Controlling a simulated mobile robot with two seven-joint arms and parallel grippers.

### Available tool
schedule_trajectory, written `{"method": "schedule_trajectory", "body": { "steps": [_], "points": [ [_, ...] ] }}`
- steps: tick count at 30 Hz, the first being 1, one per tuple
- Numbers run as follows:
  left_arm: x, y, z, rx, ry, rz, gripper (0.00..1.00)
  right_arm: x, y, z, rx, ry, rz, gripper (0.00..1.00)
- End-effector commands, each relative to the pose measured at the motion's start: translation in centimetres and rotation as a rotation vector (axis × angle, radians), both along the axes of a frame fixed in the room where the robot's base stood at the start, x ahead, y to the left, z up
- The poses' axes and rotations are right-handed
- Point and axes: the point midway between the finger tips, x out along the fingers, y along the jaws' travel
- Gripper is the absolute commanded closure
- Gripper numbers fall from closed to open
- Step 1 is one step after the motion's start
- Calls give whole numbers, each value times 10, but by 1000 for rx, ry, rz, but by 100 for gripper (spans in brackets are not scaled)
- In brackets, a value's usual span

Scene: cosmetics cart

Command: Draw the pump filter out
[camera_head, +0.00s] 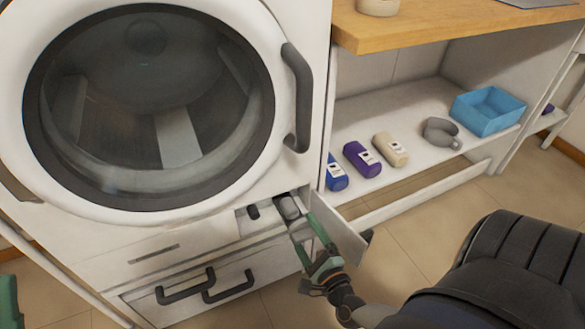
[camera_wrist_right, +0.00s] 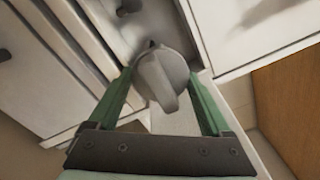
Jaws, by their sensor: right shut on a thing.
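The grey pump filter (camera_head: 288,208) is at the small service opening low on the front of the white washing machine (camera_head: 190,225). In the right wrist view the filter's rounded grey head with its raised grip (camera_wrist_right: 163,78) sits between the green fingers. My right gripper (camera_head: 303,225) is shut on the filter; it fills the centre of the wrist view between the fingertips (camera_wrist_right: 162,76). The filter's far end is hidden, so I cannot tell how far it sits in the opening. The service flap (camera_head: 338,230) stands open to the right.
A dark part (camera_head: 253,211) is left of the filter. Below are drawers with dark handles (camera_head: 228,287). The right shelf (camera_head: 420,160) holds blue, purple and beige bottles, a grey item (camera_head: 441,132) and a blue bin (camera_head: 488,110). A green object (camera_head: 8,302) shows at lower left.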

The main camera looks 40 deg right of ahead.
Motion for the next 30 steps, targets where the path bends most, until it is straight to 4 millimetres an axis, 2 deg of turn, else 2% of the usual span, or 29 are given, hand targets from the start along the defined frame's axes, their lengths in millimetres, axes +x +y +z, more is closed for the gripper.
{"method": "schedule_trajectory", "body": {
  "steps": [1, 4, 14, 15, 19, 26, 30],
  "points": [
    [0, 0, 2, 0, 0, -1, 50, -10, 2, -2, 2, 9, 2, 100],
    [0, 0, 3, 2, 0, -3, 50, -18, 4, -2, 3, 8, 1, 100],
    [-1, -1, 2, 7, 1, -6, 50, -20, 5, -2, 1, 5, 1, 100],
    [-1, -1, 2, 8, 1, -5, 50, -20, 5, -2, 1, 5, 1, 14],
    [0, -1, 2, 7, 2, -5, 50, -20, 5, -1, 1, 4, 1, 0],
    [0, -1, 2, -2, 7, -2, 50, -19, 5, 0, 0, 0, 1, 0],
    [0, -1, 0, -1, 5, -2, 50, -11, 3, 0, 0, -2, 0, 0]
  ]
}}
